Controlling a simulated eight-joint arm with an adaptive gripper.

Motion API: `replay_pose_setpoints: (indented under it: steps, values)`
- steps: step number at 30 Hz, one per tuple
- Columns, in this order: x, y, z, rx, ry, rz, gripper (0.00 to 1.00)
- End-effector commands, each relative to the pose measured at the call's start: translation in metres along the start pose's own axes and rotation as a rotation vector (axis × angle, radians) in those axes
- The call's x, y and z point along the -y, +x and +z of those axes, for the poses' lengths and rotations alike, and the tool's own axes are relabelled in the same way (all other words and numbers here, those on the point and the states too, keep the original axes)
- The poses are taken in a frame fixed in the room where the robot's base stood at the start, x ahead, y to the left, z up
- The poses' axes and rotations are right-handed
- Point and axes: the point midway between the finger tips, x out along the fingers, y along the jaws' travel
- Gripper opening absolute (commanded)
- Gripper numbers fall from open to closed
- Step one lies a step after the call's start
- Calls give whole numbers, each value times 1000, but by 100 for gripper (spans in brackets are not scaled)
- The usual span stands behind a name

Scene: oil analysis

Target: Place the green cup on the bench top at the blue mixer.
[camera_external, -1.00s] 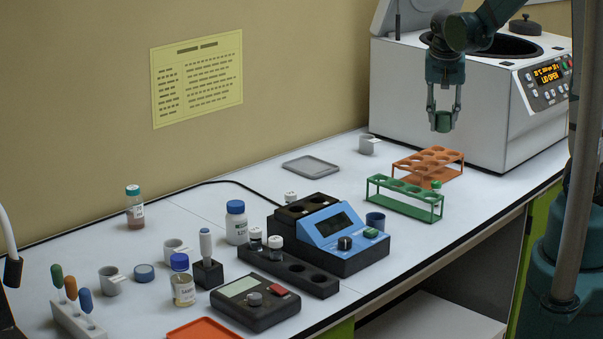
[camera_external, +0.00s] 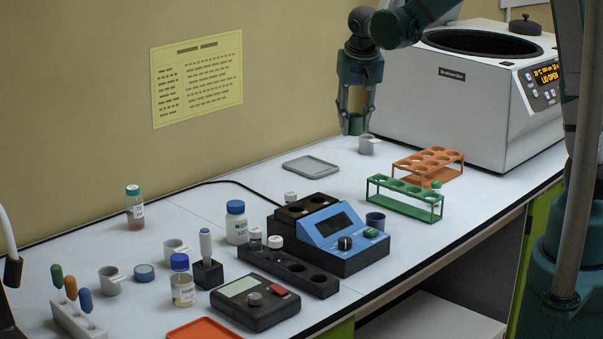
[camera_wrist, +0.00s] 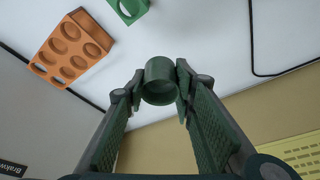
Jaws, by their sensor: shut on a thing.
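The green cup (camera_external: 355,126) is between the fingertips of my gripper (camera_external: 355,122), which is shut on it. The cup is held in the air above the back of the bench, left of the centrifuge. In the wrist view the cup (camera_wrist: 161,81) shows its round rim between both fingers of my gripper (camera_wrist: 160,85). The blue mixer (camera_external: 338,235) stands on the white bench top (camera_external: 300,190), lower and nearer the camera than the cup. It has a dark screen and a black knob.
A green rack (camera_external: 405,198) and an orange rack (camera_external: 430,160) stand right of the mixer's back. Bottles crowd the mixer's left.

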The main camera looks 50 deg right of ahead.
Motion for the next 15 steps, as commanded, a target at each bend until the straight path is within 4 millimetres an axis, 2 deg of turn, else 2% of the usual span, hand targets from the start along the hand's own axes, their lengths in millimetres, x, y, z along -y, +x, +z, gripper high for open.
replay_pose_setpoints:
  steps: [1, 15]
  values:
    - [15, -2, 4, 0, -21, -6, 14]
    - [138, -16, 48, 0, -195, -60, 14]
